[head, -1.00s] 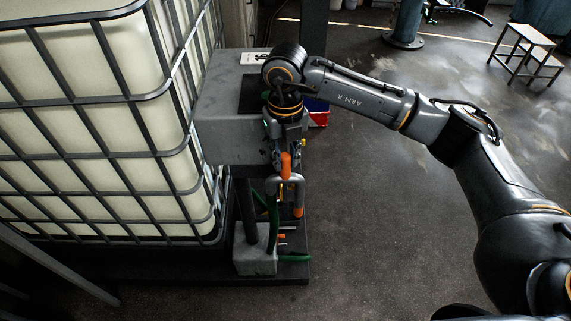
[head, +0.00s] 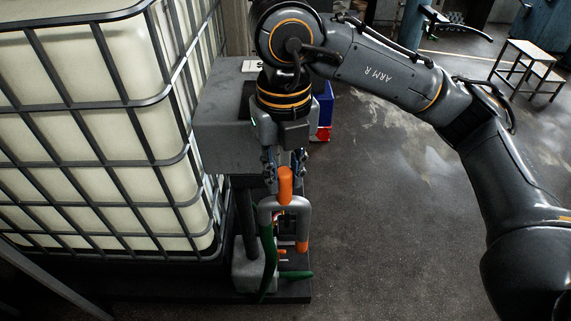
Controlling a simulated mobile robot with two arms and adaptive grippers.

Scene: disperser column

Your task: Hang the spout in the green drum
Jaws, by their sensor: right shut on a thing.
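The spout (head: 303,220) is a grey U-shaped pipe with an orange grip on top and an orange tip on its right leg. A green hose (head: 268,262) runs down from its left leg. My right gripper (head: 285,166) points down and is shut on the orange grip. It holds the spout in front of the grey column, tip downward. The spout hides part of the black base behind it. I cannot make out a clearly green drum in this view. My left gripper is not in view.
A caged white tank (head: 85,130) fills the left side. A grey box-shaped column head (head: 225,130) stands beside it, close to my right gripper. A red and blue container (head: 325,110) is behind. A step stool (head: 530,65) stands far right. The floor right of the column is clear.

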